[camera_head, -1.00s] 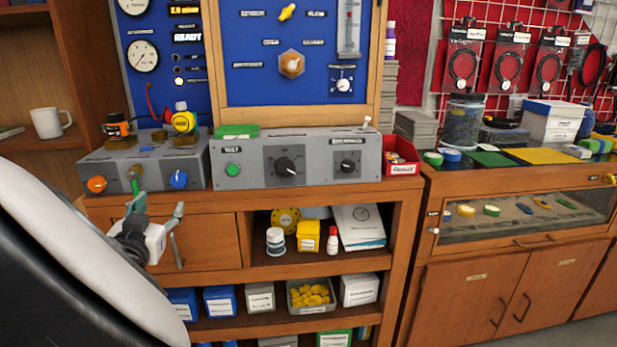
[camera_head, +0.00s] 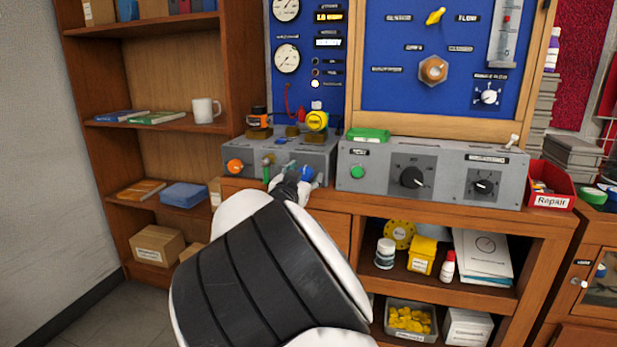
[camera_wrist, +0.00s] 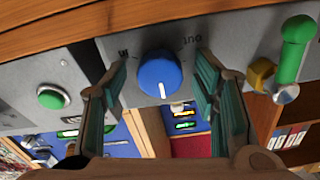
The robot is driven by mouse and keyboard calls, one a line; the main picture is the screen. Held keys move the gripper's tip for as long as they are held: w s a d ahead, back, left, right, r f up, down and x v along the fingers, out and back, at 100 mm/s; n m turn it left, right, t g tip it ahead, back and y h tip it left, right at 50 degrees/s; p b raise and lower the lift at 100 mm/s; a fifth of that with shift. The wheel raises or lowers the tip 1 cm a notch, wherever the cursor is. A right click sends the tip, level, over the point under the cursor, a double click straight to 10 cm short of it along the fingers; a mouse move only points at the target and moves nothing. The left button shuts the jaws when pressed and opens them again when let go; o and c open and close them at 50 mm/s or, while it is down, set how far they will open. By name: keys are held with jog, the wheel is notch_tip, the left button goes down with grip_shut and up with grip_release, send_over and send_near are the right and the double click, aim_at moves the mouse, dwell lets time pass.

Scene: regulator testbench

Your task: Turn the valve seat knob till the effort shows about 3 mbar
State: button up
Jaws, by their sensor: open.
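A round blue knob (camera_head: 306,173) sits on the front of the left grey box (camera_head: 322,160). In the wrist view the blue knob (camera_wrist: 160,76) has a white pointer mark. Its label is partly covered and cannot be read, so I cannot confirm that it is the valve seat knob. My gripper (camera_wrist: 162,88) is open, with one finger on each side of the knob and gaps visible. In the head view my gripper (camera_head: 293,184) is at the box front, partly hidden by my arm. A small yellow readout (camera_head: 328,16) is on the blue panel; its figures are too small to read surely.
A green-handled lever (camera_wrist: 297,50) stands close beside the right finger in the wrist view. An orange knob (camera_head: 235,166) is on the same box. A wider grey box (camera_head: 450,165) with black dials stands to the right. Wooden drawers (camera_head: 330,228) lie below.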

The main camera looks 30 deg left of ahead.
jog(key=c, duration=1.2)
jog(key=shift+o, duration=0.2)
jog(key=shift+m, duration=0.4)
jog(key=shift+w+d+m+b, duration=0.1)
jog(key=shift+m+b, duration=0.45)
jog(key=shift+m, duration=0.45)
jog(key=m+b, duration=0.1)
jog(key=m, duration=0.2)
jog(key=shift+m+b, duration=0.3)
jog(key=shift+b, duration=0.1)
jog(key=m+b, duration=0.2)
jog(key=m, duration=0.2)
jog(key=shift+f+b, duration=0.1)
jog(key=shift+b, duration=0.3)
jog(key=shift+m+b, duration=0.75)
jog(key=shift+m, duration=0.55)
